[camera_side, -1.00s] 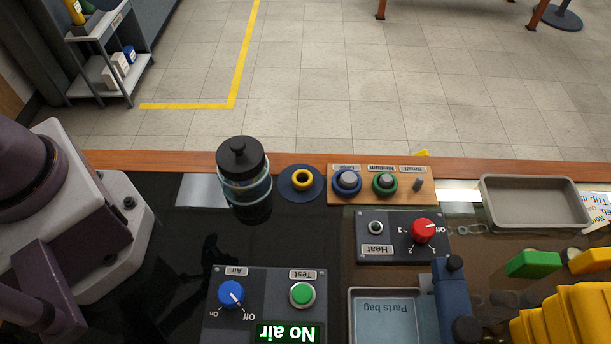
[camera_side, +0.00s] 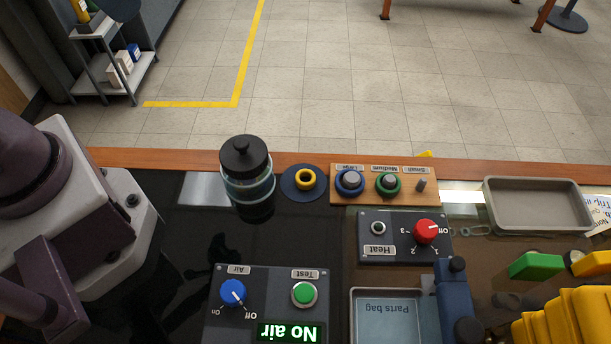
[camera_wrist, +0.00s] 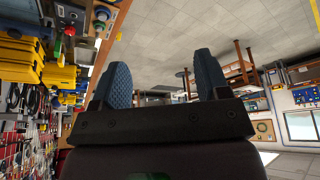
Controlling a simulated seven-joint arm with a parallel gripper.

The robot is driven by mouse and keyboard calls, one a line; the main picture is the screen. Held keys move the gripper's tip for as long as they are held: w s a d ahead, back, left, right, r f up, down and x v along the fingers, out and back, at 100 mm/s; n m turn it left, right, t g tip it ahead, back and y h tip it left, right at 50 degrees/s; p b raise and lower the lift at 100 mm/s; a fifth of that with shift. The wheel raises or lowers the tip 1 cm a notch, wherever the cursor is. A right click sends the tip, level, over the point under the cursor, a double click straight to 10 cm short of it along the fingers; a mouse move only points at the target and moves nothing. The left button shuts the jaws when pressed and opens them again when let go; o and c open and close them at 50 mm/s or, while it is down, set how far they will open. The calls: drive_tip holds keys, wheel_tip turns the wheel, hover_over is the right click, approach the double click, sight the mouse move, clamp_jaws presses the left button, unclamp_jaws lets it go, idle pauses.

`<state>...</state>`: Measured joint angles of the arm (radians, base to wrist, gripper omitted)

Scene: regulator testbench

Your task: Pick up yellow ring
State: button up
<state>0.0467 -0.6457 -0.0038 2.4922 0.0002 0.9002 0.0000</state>
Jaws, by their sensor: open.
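The yellow ring (camera_side: 305,180) lies on a round dark blue disc (camera_side: 288,190) near the far edge of the bench, in the side view. It is right of a dark bottle with a black lid (camera_side: 247,172) and left of the wooden peg board (camera_side: 341,196). My gripper (camera_wrist: 166,88) shows only in the wrist view, with two blue textured fingers wide apart and nothing between them. It points out over the room, away from the ring. I cannot make out the ring in the wrist view.
The peg board holds a blue ring (camera_side: 350,193) and a green ring (camera_side: 388,194); its small peg (camera_side: 421,186) is bare. A Heat box (camera_side: 376,251), an air test box (camera_side: 258,281), a parts bag tray (camera_side: 353,318) and a grey tray (camera_side: 538,229) stand on the bench.

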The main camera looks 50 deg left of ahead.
drive_tip(key=w+d+f+m+g, duration=0.4)
drive_tip(key=w+d+f, duration=0.3)
drive_tip(key=w+f, duration=0.1)
drive_tip(key=m, duration=0.8)
hover_over(308, 174)
drive_tip(key=d, duration=0.1)
wheel_tip(308, 174, down, 12)
drive_tip(key=shift+g, duration=0.3)
drive_tip(key=f, duration=0.8)
drive_tip(key=s+f, duration=0.1)
drive_tip(key=f, duration=0.4)
drive_tip(key=shift+w, duration=0.1)
drive_tip(key=c, duration=1)
